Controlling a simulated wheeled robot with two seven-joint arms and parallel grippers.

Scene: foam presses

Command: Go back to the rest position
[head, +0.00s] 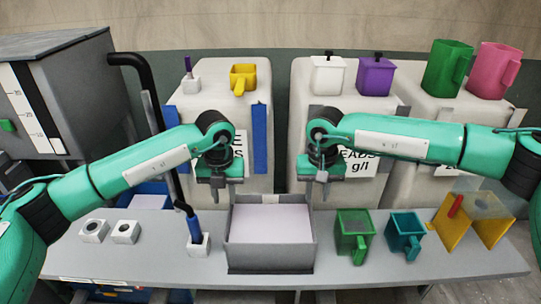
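My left gripper (215,187) hangs pointing down in front of the white block with the yellow mug, above the left rear corner of the grey tray. My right gripper (316,184) hangs pointing down in front of the middle white block, above the right rear corner of the tray. Nothing shows held in either gripper. The fingers are small and seen from above, so I cannot tell their opening. Both green arms reach in from the sides, bent at the wrists.
An open grey tray (270,262) stands mid-table. Green (353,237) and teal (404,235) mugs and a yellow stand (457,222) are right. A blue-handled tool (194,230) in a white holder and two white blocks (94,231) are left. A black pipe (152,95) rises at left.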

